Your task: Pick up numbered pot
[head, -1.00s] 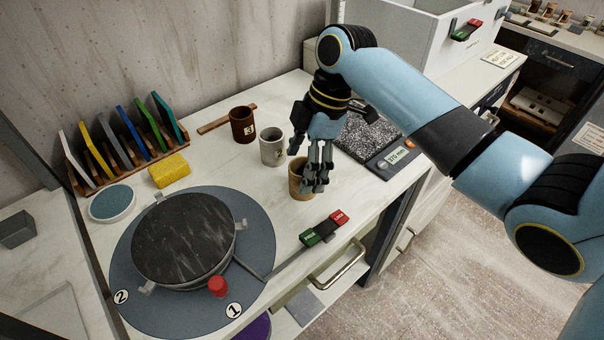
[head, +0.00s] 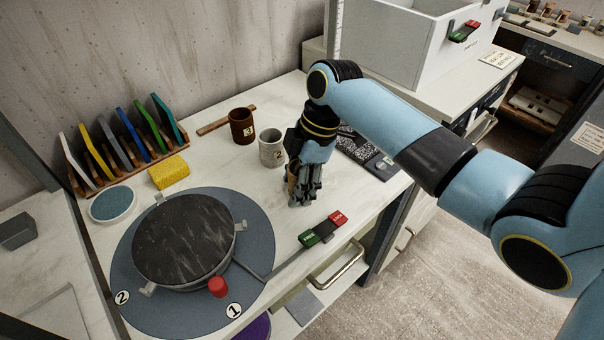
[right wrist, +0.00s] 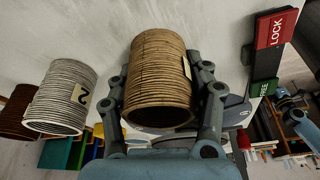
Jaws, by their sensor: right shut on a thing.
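A tan ridged pot (head: 292,183) is near the front edge of the bench, mostly hidden behind my right gripper (head: 305,192) in the head view. In the right wrist view the tan pot (right wrist: 158,75) lies between the two fingers of my right gripper (right wrist: 165,105), which is shut on it. A pale label shows edge-on at its side; its number cannot be read. A grey pot marked 2 (head: 271,150) and a dark brown pot marked 3 (head: 241,127) stand behind it to the left. My left gripper is out of view.
A round turntable (head: 185,240) fills the front left. A red and green LOCK/FREE switch (head: 323,229) lies just in front of the gripper. A scale (head: 380,166) is to the right. A yellow sponge (head: 168,173) and rack of coloured boards stand left.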

